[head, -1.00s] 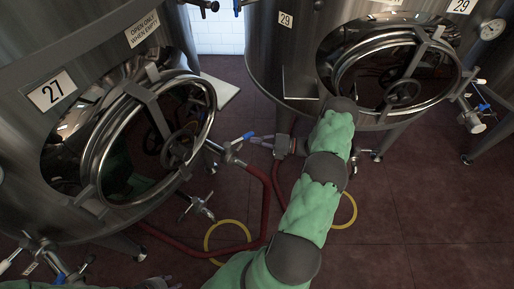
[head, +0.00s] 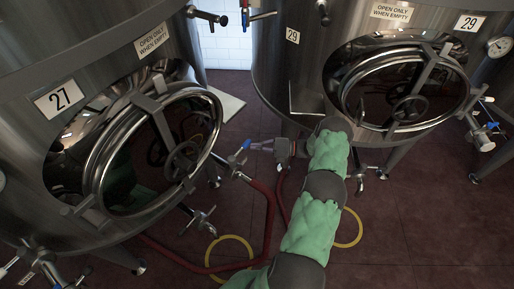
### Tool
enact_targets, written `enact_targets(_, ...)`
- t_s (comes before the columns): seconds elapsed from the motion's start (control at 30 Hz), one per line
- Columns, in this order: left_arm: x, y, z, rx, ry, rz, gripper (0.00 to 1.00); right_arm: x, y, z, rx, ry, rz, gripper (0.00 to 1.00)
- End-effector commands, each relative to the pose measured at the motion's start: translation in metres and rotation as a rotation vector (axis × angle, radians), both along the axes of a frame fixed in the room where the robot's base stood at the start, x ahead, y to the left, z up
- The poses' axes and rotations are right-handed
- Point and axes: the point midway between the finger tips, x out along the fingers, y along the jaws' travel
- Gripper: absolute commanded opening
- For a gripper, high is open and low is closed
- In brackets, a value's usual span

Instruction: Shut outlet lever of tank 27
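Tank 27 (head: 100,45) is the steel tank at the left, marked by a white number plate (head: 59,96). A valve (head: 234,166) with a blue-tipped lever (head: 246,144) sits at its lower right, where a red hose (head: 268,215) joins. The lever slants up and to the right from the valve. My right gripper (head: 256,146) is just right of the blue tip, its fingers pointing left at it. They look very close, but contact and finger gap are too small to tell. My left gripper is out of view.
Tank 29 (head: 300,75) stands at the right with its own round door and fittings (head: 482,135). Tank 27's open round door (head: 103,165) juts out left of the valve. A yellow hose loop (head: 237,238) lies on the red-brown floor, which is clear at lower right.

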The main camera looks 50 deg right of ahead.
Motion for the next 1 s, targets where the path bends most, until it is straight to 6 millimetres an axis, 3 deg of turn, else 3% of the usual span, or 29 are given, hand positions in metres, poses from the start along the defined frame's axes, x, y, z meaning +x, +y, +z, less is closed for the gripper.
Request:
enact_targets(0.37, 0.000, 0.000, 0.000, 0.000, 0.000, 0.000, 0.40, 0.000, 0.000, 0.005, -0.002, -0.001, -0.001, 0.00)
enact_targets(0.8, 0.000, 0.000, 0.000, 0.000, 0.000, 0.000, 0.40, 0.000, 0.000, 0.074, -0.003, -0.003, -0.001, 0.00)
enact_targets(1.0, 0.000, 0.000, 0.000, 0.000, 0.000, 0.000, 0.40, 0.000, 0.000, 0.095, -0.001, -0.001, 0.000, 0.00)
